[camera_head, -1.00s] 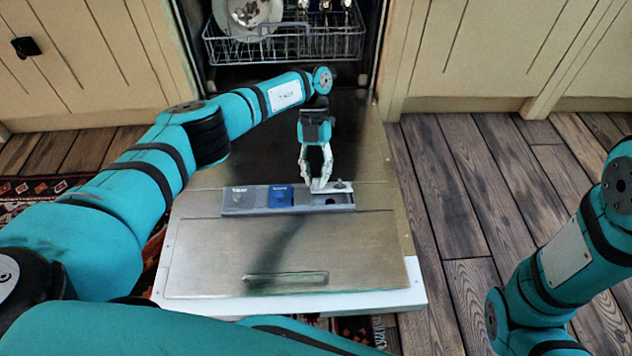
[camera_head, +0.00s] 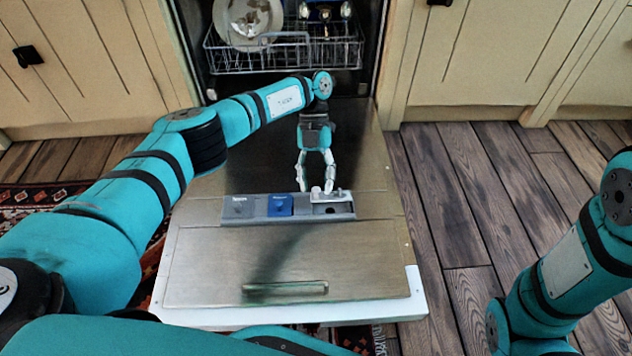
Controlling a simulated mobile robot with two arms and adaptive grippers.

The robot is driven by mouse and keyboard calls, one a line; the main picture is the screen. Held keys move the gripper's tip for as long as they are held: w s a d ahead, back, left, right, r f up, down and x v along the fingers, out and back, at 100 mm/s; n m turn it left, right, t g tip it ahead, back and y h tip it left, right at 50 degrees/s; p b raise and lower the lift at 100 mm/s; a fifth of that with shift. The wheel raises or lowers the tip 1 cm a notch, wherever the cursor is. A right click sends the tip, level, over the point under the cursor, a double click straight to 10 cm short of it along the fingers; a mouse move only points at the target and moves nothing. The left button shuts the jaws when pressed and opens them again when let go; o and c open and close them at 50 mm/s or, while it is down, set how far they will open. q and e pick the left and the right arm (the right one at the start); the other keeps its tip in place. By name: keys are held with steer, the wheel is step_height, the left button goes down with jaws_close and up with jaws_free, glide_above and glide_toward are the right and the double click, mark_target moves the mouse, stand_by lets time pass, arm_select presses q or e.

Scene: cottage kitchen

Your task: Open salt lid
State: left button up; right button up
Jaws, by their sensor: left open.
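The open dishwasher door (camera_head: 220,270) carries a grey dispenser strip. On it are a grey lid (camera_head: 239,208) at the left, a blue lid (camera_head: 279,205) in the middle, and a pale lid with a small knob (camera_head: 340,194) at the right. The pale lid sits toward the back of its compartment, with a dark round opening (camera_head: 331,210) bare in front of it. Their labels are too small to read. My left gripper (camera_head: 317,188) points down at the pale lid, fingers spread; I cannot tell whether a finger touches it. My right gripper is out of view.
A dish rack (camera_head: 285,55) with a plate (camera_head: 248,22) stands inside the dishwasher behind my left gripper. Cabinets flank it. Wooden floor (camera_head: 450,225) lies clear to the right, and a patterned rug (camera_head: 30,200) lies at the left.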

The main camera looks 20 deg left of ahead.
arm_select(q)
step_height(320, 180, up, 9)
stand_by(0.3)
